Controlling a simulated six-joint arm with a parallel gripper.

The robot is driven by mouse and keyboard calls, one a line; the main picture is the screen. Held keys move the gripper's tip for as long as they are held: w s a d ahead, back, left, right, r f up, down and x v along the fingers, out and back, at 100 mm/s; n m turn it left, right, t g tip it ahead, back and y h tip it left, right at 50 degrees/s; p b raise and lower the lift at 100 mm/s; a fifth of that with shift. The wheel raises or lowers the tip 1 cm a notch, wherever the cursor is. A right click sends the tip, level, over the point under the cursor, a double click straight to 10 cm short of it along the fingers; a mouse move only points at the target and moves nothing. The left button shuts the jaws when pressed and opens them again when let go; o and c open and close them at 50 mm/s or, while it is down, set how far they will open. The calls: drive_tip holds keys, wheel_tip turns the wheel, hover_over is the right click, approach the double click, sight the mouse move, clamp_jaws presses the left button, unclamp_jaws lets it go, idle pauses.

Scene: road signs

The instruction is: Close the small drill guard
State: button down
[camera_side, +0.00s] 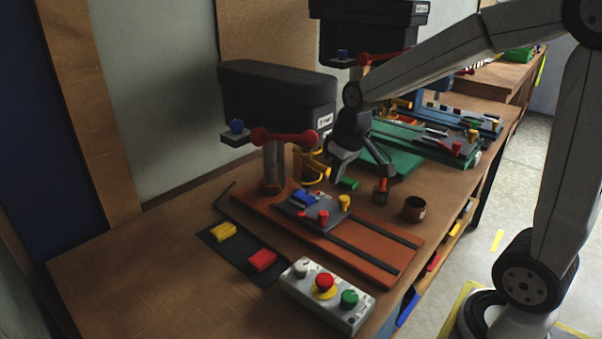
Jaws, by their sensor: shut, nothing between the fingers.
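Two drill presses stand on the wooden bench. The nearer one has a black head (280,98) above an orange-red base (375,262). A farther one has a black head (368,35) and stands over a green base. I cannot tell for sure from the picture which is the small one. A yellow ring-like guard (313,178) hangs under the nearer head, beside its column. My gripper (337,174) is shut and empty just right of this guard. Whether it touches the guard, and how far the guard is swung, I cannot tell.
A grey vise plate (312,213) with blue, red and yellow parts sits on the orange-red base. A control box (327,296) with red and green buttons is at the front. A brown cup (414,209) stands at right. The bench's left front is clear.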

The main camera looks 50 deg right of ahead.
drive_tip(key=w+r+v, duration=0.1)
drive_tip(key=w+v, duration=0.2)
drive_tip(key=v, duration=1)
hover_over(326, 167)
drive_tip(key=s+d, duration=0.1)
drive_tip(key=s, duration=0.3)
drive_tip(key=shift+w+f+t, duration=0.2)
drive_tip(key=shift+f+t, duration=0.1)
drive_tip(key=shift+f, duration=0.1)
drive_tip(key=x, duration=1.2)
drive_tip(key=shift+s+a+f, duration=0.15)
drive_tip(key=shift+s+a, duration=0.15)
drive_tip(key=shift+a+f, duration=0.1)
drive_tip(key=shift+f, duration=0.75)
wheel_tip(326, 167, down, 7)
drive_tip(key=shift+r, duration=0.1)
drive_tip(key=shift+s, duration=0.1)
